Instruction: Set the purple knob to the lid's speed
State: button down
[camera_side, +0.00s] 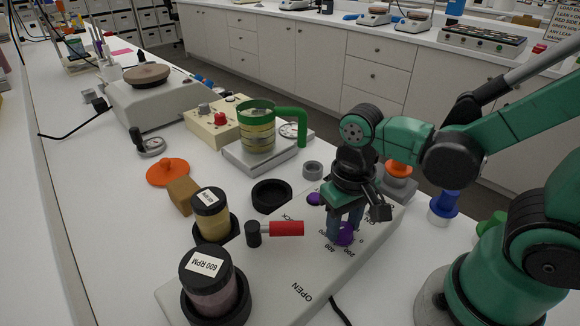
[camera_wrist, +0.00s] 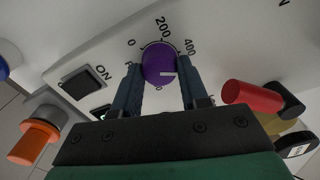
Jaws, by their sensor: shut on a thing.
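The purple knob (camera_wrist: 158,62) is on the grey machine's panel, between the two fingertips of my gripper (camera_wrist: 159,84). My gripper (camera_side: 345,228) is shut on it; the knob (camera_side: 345,238) is partly hidden by the fingers in the side view. Its white pointer line points right in the wrist view, a little past the 400 mark. Marks 0, 200 and 400 are readable around it; others are hidden by the fingers. A dark jar's black lid (camera_side: 206,268) bears a label reading 600 RPM. A yellowish jar's lid (camera_side: 210,201) has a label too small to read.
The grey machine (camera_side: 300,275) carries a red-handled lever (camera_side: 287,229) and a second purple part (camera_side: 315,198). A dark switch (camera_wrist: 82,83) marked ON lies left of the knob. A black ring (camera_side: 272,196), a brown block (camera_side: 184,195) and an orange lid (camera_side: 168,173) lie beyond.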

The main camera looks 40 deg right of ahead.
aim_at(344, 226)
jog(key=m, duration=0.6)
jog(key=shift+m, duration=0.3)
dwell(0.4)
jog(key=shift+c, duration=2.3)
grip_release()
jog(key=shift+r, duration=0.15)
jog(key=shift+r, duration=2.65)
jog(key=shift+d, duration=0.1)
